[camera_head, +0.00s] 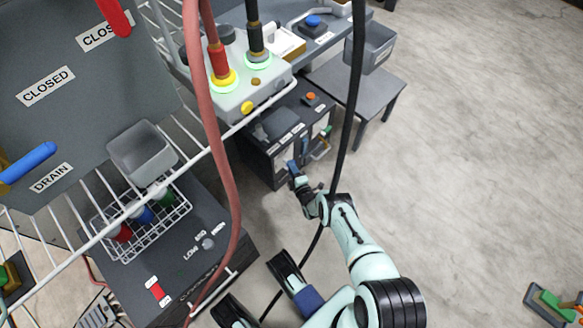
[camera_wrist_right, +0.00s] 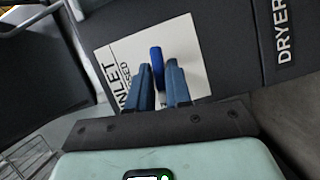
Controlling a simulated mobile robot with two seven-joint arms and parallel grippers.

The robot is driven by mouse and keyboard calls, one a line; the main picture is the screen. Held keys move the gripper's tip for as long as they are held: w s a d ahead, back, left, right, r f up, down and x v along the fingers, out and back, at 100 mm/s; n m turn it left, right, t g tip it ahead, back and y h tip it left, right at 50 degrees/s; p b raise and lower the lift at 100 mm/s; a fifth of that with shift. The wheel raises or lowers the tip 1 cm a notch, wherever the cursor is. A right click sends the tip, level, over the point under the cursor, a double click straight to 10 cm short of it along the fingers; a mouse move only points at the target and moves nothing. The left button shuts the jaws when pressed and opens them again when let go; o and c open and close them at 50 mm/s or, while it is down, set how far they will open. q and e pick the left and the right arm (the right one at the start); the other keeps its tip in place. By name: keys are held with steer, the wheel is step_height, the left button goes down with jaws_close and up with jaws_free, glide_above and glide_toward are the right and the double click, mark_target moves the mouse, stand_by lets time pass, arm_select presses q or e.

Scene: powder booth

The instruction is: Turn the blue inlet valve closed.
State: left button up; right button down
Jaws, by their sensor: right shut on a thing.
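The blue inlet valve handle (camera_wrist_right: 157,62) shows in the right wrist view in front of a white card (camera_wrist_right: 120,42) that reads INLET, with part of the word CLOSED visible. My right gripper (camera_wrist_right: 159,82) has its two blue fingers on either side of the handle, shut on it. The handle's far end sticks out past the fingertips; its base is hidden. In the head view my right gripper (camera_head: 292,166) is at the front of the dark box (camera_head: 258,167) under the white rack, and the inlet handle cannot be told apart from the fingers there.
A panel (camera_head: 75,110) at left carries a blue DRAIN lever (camera_head: 28,163) and a red lever (camera_head: 116,16). A red hose (camera_head: 215,120) and black cable (camera_head: 350,100) hang across the view. A grey stool (camera_head: 365,88) stands behind. The floor at right is mostly clear.

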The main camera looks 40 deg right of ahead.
arm_select(q)
steer(key=shift+s+a+f+b, duration=0.1)
steer(key=shift+s+f+b, duration=0.2)
steer(key=shift+s+b, duration=0.3)
arm_select(e)
steer(key=shift+d+r+m+g+y, duration=0.1)
steer(key=shift+m+g+y, duration=0.4)
steer(key=shift+m+y, duration=1)
steer(key=shift+d+r+m+g+y, duration=0.15)
steer(key=shift+m+g+y, duration=0.35)
steer(key=shift+m, duration=1.85)
steer(key=shift+d+m+g+y, duration=0.1)
steer(key=shift+m+g+y, duration=0.4)
steer(key=shift+m+y, duration=1)
arm_select(q)
steer(key=shift+s, duration=0.1)
arm_select(e)
steer(key=shift+m+h, duration=0.4)
steer(key=shift+m, duration=0.25)
steer(key=c, duration=1.2)
jaws_free()
steer(key=shift+o, duration=0.2)
